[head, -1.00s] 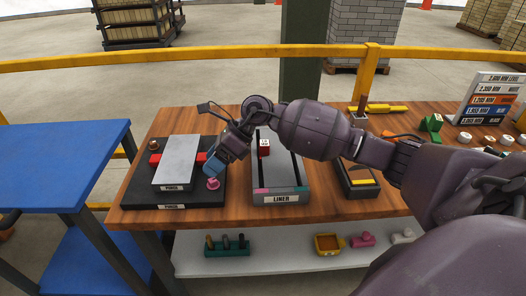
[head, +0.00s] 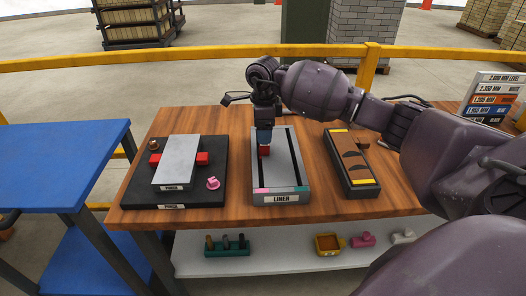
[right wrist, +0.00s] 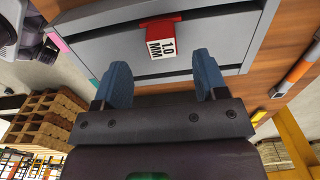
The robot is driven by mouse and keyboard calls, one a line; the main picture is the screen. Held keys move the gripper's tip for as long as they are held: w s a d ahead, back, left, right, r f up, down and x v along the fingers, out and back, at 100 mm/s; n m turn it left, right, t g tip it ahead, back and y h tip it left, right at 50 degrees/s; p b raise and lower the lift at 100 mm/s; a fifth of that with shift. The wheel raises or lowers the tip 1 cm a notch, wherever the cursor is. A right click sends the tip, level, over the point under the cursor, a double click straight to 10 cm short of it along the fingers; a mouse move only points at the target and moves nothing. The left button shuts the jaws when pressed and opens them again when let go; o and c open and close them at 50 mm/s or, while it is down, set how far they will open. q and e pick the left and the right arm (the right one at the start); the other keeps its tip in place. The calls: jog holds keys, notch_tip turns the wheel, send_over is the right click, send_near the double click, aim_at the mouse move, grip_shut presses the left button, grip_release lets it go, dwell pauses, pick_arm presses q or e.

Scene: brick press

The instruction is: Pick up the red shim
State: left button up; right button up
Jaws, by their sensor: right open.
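The red shim (head: 264,151) is a small red block in the grey tray labelled LINER (head: 257,180), near its left side. In the right wrist view the shim (right wrist: 163,40) shows a white face marked 1.0 MM. My right gripper (head: 264,137) points down over the shim and partly hides it in the head view. Its blue fingers are open; in the right wrist view the gripper (right wrist: 161,62) has the shim just beyond the gap between its fingertips. I cannot tell the exact height between them. My left gripper is not in view.
A grey plate (head: 178,160) labelled PUNCH lies left on a black base (head: 215,198), with red ends sticking out under it and a pink knob (head: 213,183) beside it. A dark tray with yellow ends (head: 365,187) lies right. A yellow rail (head: 190,55) runs behind the bench.

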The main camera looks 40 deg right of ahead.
aim_at(264, 154)
notch_tip(264, 154, down, 6)
jog(key=shift+w+r, duration=0.1)
jog(key=shift+r, duration=0.1)
jog(key=shift+f, duration=0.2)
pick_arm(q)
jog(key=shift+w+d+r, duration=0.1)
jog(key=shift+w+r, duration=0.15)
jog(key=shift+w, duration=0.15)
pick_arm(e)
jog(key=shift+c, duration=0.2)
